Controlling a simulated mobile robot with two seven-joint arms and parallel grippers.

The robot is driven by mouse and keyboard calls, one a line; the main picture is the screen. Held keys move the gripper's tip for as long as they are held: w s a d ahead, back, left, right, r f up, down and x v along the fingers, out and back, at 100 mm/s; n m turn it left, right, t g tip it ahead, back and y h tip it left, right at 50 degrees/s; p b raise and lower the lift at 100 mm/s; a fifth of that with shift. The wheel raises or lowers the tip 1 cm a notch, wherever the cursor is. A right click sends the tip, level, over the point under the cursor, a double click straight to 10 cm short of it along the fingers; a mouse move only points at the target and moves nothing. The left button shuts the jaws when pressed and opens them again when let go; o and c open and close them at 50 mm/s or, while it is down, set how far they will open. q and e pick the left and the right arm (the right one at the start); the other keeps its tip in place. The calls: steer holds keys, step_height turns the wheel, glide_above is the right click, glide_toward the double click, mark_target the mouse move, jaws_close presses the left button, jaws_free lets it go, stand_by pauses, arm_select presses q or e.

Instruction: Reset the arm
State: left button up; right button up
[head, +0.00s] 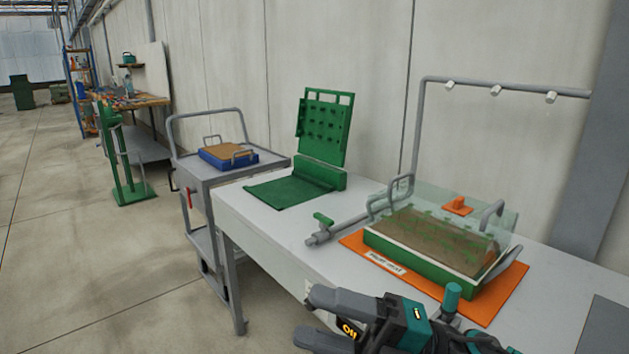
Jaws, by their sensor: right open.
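My right gripper (312,318) shows at the bottom of the head view, in front of the near edge of the white table (270,240). Its two grey fingers are apart and nothing is between them. The arm behind it comes in from the lower right. The gripper is apart from the green tray (420,262), which holds brown soil under a clear cover and sits on an orange mat (508,290). My left gripper is not in view.
A green upright panel (324,125) stands further back on the table. A grey cart (186,171) bears a blue tray (226,160). A grey overhead pipe (418,130) rises behind. Open floor lies at left.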

steer(key=w+d+f+m+t+h+p, duration=0.1)
steer(key=w+d+f+m+t+h, duration=0.1)
steer(key=d+f+m+t+h, duration=0.55)
steer(key=w+d+f+m+t+h+p, duration=0.1)
steer(key=w+f+m+t+h, duration=0.25)
steer(key=m+t, duration=0.8)
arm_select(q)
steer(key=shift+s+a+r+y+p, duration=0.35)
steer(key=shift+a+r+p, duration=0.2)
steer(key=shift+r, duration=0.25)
arm_select(e)
steer(key=s+d+f+m+g+h, duration=0.4)
steer(key=s+f+m+g, duration=0.1)
steer(key=f, duration=0.4)
steer(key=s+d+f+m+g+h, duration=0.4)
steer(key=s+f+m+g, duration=0.1)
steer(key=s+f+m, duration=0.2)
step_height(320, 180, down, 2)
steer(key=shift+s+f+m, duration=0.1)
steer(key=shift+s+m, duration=0.3)
steer(key=shift+s, duration=0.25)
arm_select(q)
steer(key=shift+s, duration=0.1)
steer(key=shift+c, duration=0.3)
arm_select(e)
steer(key=shift+c, duration=0.3)
